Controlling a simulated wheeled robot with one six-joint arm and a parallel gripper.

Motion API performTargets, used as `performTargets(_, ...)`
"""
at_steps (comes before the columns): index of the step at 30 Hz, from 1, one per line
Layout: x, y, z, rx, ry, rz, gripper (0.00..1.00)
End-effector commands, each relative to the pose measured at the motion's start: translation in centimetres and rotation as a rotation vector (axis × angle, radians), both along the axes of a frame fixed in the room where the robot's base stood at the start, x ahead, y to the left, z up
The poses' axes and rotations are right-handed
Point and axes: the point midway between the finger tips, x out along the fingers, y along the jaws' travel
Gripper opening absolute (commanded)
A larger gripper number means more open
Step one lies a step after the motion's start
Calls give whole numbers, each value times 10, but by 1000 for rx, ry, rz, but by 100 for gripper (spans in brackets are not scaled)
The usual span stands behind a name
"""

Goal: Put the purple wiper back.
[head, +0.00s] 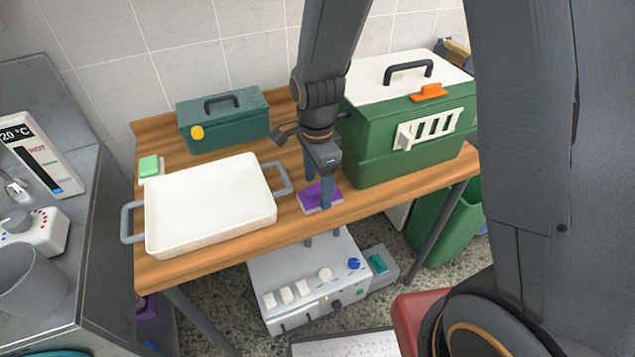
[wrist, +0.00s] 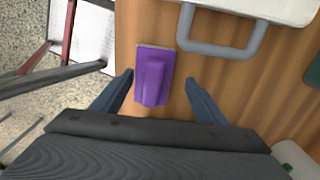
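The purple wiper (head: 312,196) lies flat on the wooden table, near its front edge, between the white tray and the green kennel box. It has a raised purple grip on a purple top with a pale rim beneath. In the wrist view the purple wiper (wrist: 153,72) lies between and slightly beyond my fingertips. My gripper (head: 318,193) is open over it, pointing down, with one finger on each side. In the wrist view my gripper (wrist: 159,79) shows clear gaps to the wiper on both sides. Where the wiper belongs is not clear from these views.
A white tray (head: 205,205) with grey handles stands left of the wiper. A green kennel box (head: 390,150) with a white lid stands close on the right. A teal toolbox (head: 225,122) and a green wiper-like block (head: 149,166) are farther back. A grey machine (head: 310,285) sits under the table.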

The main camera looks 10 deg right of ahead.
Motion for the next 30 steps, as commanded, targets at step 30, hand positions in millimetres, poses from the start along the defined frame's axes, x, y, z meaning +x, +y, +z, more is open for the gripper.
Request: performTargets(30,2,1,109,1,-5,0,67)
